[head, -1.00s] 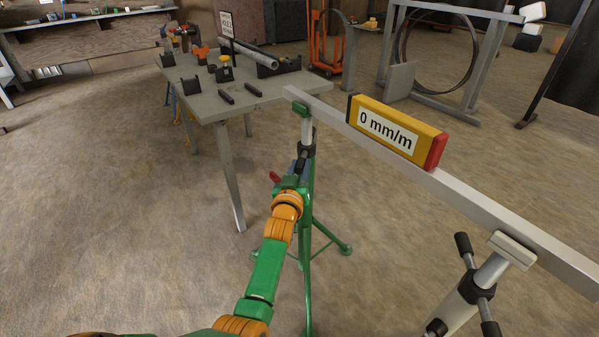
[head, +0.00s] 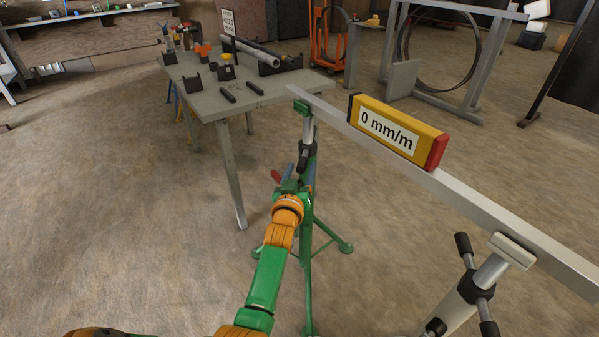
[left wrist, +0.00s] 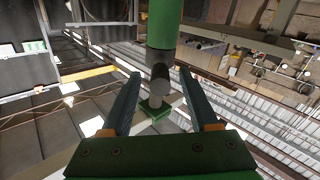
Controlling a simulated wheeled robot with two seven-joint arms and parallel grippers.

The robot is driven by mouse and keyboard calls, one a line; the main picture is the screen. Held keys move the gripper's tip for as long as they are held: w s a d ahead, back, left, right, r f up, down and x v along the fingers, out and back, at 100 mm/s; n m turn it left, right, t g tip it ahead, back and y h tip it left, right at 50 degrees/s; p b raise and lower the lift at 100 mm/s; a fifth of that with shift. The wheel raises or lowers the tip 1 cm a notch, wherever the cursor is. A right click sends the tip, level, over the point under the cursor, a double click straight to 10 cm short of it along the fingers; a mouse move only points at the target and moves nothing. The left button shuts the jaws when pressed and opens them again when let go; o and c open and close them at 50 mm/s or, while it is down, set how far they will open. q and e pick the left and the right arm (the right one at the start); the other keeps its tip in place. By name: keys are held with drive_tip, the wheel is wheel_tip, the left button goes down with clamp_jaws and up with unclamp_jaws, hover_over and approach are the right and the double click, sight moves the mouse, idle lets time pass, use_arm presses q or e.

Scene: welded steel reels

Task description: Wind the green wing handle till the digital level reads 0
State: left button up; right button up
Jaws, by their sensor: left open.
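The digital level (head: 396,130), yellow with a red end, lies on a long grey beam (head: 470,202) and reads 0 mm/m. A green stand (head: 308,240) carries the beam's far end through a grey rod and a green pad (head: 303,108). A dark collar piece (head: 307,152) sits at the top of the green stand; I cannot make out a green wing handle. My left gripper (head: 301,178) is open at the stand just below the collar. In the left wrist view its fingers (left wrist: 160,98) stand either side of the rod and green pad (left wrist: 155,108), apart from them.
A second grey stand (head: 468,300) with black handle bars holds the beam's near end at right. A grey worktable (head: 215,103) with pipes and clamps stands behind at left. A steel frame (head: 470,75) stands behind the beam. The floor at left is clear.

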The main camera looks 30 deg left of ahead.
use_arm(q)
drive_tip(key=p+v, duration=0.1)
drive_tip(key=v, duration=0.3)
drive_tip(key=shift+s+d+r, duration=0.1)
drive_tip(key=shift+s+r, duration=0.05)
drive_tip(key=shift+s, duration=0.2)
drive_tip(key=shift+s+d, duration=0.15)
drive_tip(key=shift+s, duration=0.2)
use_arm(e)
drive_tip(key=shift+s+a+r, duration=0.6)
drive_tip(key=shift+r, duration=0.2)
drive_tip(key=shift+w+d, duration=0.1)
drive_tip(key=shift+d, duration=0.1)
